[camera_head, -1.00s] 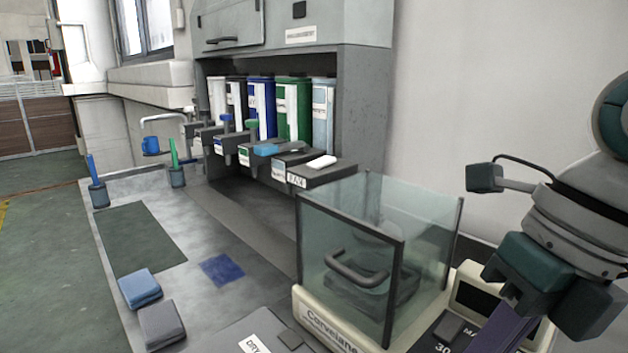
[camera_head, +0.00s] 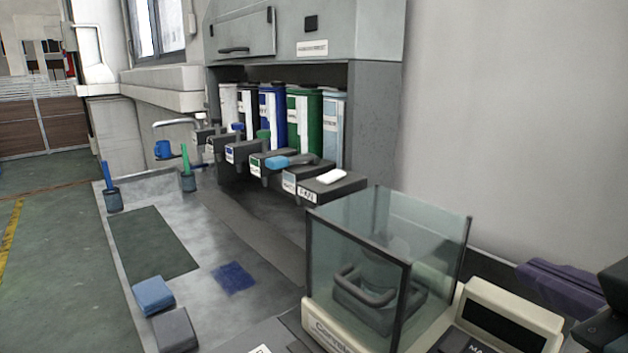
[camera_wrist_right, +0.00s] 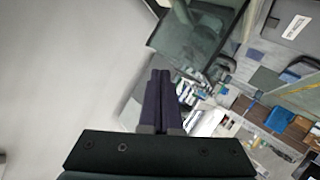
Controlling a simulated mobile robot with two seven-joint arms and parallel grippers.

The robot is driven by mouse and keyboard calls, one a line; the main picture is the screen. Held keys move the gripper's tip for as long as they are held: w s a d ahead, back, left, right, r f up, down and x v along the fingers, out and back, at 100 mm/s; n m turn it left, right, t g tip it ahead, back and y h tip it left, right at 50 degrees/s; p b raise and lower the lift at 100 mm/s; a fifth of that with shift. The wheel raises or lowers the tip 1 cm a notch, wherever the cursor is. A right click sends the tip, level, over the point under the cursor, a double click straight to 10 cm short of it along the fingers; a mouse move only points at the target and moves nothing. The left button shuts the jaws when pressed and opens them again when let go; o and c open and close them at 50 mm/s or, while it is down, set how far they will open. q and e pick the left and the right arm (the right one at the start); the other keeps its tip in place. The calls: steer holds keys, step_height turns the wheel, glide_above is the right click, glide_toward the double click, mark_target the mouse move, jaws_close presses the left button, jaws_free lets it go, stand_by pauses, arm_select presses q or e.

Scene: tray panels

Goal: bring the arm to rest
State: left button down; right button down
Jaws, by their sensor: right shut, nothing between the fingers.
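My right gripper (camera_head: 528,270) is at the right edge of the head view, its purple fingers beside the balance and in front of the plain wall. In the right wrist view the two fingers (camera_wrist_right: 160,76) lie together, shut with nothing between them. Much of the right arm is outside the head view. My left gripper is in neither view.
A balance with a glass draft shield (camera_head: 355,255) and a cream display (camera_head: 512,315) stands just left of the gripper. Dispensers (camera_head: 318,187) line the back. Blue (camera_head: 153,296) and grey (camera_head: 175,331) pads lie at the bench's left edge.

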steer(key=s+f+m+g+p, duration=0.1)
steer(key=s+f+g, duration=0.2)
steer(key=s, duration=0.3)
steer(key=s+f+m+g+y+p, duration=0.1)
steer(key=s+f+g, duration=0.25)
steer(key=s, duration=0.25)
steer(key=s+f+m+g+p, duration=0.1)
steer(key=s+f+g, duration=0.25)
steer(key=s, duration=0.35)
step_height(320, 180, up, 37)
steer(key=p, duration=3.5)
steer(key=shift+w+a+f+p, duration=0.25)
steer(key=shift+w+p, duration=0.1)
steer(key=shift+w, duration=0.1)
